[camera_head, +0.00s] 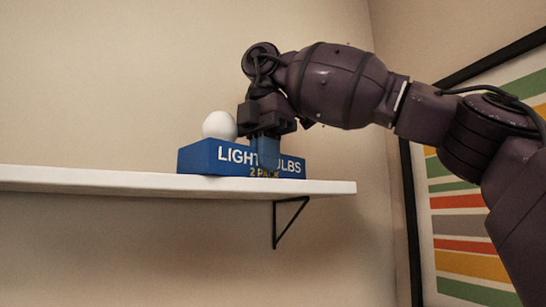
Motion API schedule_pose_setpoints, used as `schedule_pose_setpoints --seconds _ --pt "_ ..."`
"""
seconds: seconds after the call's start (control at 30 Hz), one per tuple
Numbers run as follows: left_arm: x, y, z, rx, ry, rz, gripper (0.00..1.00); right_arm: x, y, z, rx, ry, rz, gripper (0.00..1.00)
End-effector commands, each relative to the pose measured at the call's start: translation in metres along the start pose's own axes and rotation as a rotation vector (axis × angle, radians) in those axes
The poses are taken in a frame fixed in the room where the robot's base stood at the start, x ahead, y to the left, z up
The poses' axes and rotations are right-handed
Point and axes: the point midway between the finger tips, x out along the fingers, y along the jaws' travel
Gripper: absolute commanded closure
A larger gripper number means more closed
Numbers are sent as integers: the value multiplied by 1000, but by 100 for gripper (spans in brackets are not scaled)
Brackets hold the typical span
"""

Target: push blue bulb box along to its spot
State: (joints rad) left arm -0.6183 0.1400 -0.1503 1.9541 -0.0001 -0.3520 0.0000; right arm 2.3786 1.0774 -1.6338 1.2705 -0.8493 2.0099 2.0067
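The blue bulb box (210,157), lettered "LIGHT BULBS 2 PACK", sits on the white shelf (100,182) near its right end. A white rounded bulb (220,126) shows above the box's left part. My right gripper (266,152) reaches down from above at the box's middle. Its lower end overlaps the front face and hides part of the lettering. I cannot tell whether it touches the box or how far apart its fingers are. My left gripper is out of view.
The shelf to the left of the box is clear. The shelf ends just right of the box, above a black triangular bracket (276,225). A framed striped picture (462,222) hangs on the right wall behind my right arm.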

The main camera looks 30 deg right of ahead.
Motion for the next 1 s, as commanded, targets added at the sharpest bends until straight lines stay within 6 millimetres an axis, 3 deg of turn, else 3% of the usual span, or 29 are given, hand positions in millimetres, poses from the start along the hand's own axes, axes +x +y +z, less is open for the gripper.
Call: schedule_pose_setpoints --seconds 0.37,0.4,0.57,1.0 --pt "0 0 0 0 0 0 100 0 1 -1 -2 0 1 100" --pt "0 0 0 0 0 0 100 0 1 -1 -2 0 1 91" --pt "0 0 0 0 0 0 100 0 1 -1 -2 0 0 67" --pt "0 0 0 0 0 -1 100 -4 2 -7 -7 0 1 66"
